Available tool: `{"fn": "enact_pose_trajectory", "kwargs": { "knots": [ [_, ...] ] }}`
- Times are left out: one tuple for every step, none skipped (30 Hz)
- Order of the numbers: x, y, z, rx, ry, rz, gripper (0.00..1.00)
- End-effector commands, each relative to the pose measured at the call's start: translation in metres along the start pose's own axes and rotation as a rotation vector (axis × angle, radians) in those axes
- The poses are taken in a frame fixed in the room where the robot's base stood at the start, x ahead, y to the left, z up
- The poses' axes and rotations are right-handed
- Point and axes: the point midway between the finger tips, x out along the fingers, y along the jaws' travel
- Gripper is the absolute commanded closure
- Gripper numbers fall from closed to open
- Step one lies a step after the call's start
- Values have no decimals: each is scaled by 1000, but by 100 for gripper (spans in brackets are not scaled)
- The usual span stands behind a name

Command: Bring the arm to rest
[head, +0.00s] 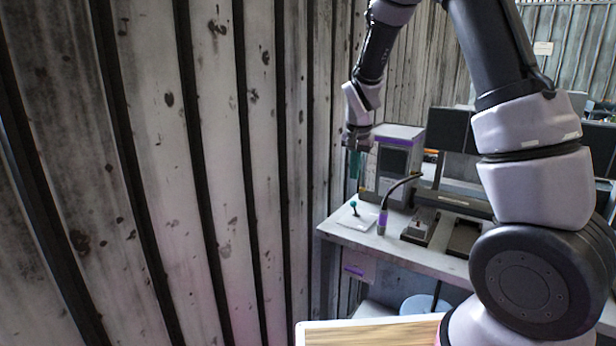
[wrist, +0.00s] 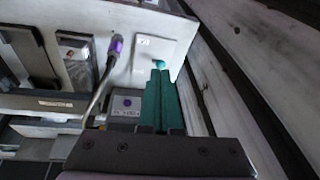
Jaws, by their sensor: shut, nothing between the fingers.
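My gripper (head: 355,166) hangs pointing down near the corrugated wall, above the left end of the desk in the head view. Its two green fingers (wrist: 161,100) lie side by side in the wrist view, shut with nothing between them. The fingertips are apart from the desk, as far as I can tell.
The desk (head: 335,233) bears a white plate with a teal knob (head: 353,208), a gooseneck stalk with a purple base (head: 382,222), a grey box unit (head: 398,133) and monitors (head: 443,128). The wall (head: 235,170) stands close on the left. A wooden top (head: 370,333) is at the bottom.

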Motion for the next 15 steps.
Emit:
{"fn": "enact_pose_trajectory", "kwargs": {
  "knots": [
    [-28,10,-2,17,-3,-38,100],
    [-42,16,-1,21,-6,-57,100],
    [-60,24,0,24,-9,-80,100],
    [-73,29,2,25,-11,-98,100],
    [-86,36,4,26,-11,-115,100],
    [-104,44,8,25,-10,-137,100],
    [-116,50,11,25,-7,-154,100],
    [-128,56,14,22,-4,-170,100],
    [-145,65,19,19,1,-191,100],
    [-156,71,23,16,7,-205,100],
    [-168,77,28,12,12,-219,100],
    [-182,86,35,6,23,-237,100],
    [-192,92,40,2,31,-250,100],
    [-202,99,46,-5,40,-262,100],
    [-215,107,54,-13,53,-276,100]
  ]
}}
